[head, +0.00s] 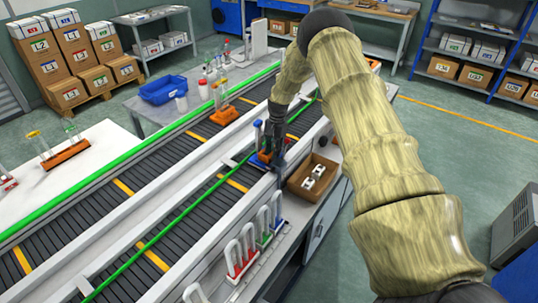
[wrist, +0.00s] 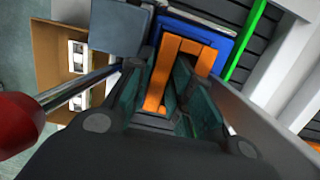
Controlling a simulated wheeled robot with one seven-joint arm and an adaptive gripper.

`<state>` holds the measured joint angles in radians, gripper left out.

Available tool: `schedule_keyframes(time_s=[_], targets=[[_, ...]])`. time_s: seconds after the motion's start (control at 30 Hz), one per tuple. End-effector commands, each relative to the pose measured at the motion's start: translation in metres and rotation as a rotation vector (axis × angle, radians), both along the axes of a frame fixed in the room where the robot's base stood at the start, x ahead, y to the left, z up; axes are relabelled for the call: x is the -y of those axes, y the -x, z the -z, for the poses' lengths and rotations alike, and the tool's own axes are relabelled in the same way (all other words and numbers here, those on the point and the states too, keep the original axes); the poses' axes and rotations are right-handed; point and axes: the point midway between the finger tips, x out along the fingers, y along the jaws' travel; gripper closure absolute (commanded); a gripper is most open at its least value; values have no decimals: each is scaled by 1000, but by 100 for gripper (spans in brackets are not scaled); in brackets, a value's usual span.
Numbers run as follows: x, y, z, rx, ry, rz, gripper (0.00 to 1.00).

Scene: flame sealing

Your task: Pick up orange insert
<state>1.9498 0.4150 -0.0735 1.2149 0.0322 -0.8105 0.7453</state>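The orange insert (wrist: 186,50) sits in a blue holder (wrist: 213,33) in the wrist view. Its narrow bar runs down between the two dark green fingers of my gripper (wrist: 162,75). The fingers stand on either side of the bar, apart from each other, with no clear sign of clamping. In the head view my gripper (head: 272,150) points down over the conveyor's near edge. The orange insert (head: 264,157) shows only in part there, largely hidden by the gripper.
A cardboard box (head: 325,167) with white parts is right of my gripper. A rod with a red end (wrist: 15,122) lies close at left in the wrist view. A green rail (wrist: 243,43) runs beside the holder.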

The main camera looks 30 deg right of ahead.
Motion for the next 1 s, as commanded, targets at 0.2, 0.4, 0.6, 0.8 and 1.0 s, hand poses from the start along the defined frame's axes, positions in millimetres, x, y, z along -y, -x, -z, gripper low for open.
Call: schedule_keyframes(time_s=[0.2,0.4,0.6,0.8,1.0], targets=[[0,0,0,0,0,0,100],[0,0,-1,0,0,0,100],[0,0,-4,0,0,0,100],[0,-1,-18,2,0,0,100],[-8,7,-34,-2,-2,-1,100]])
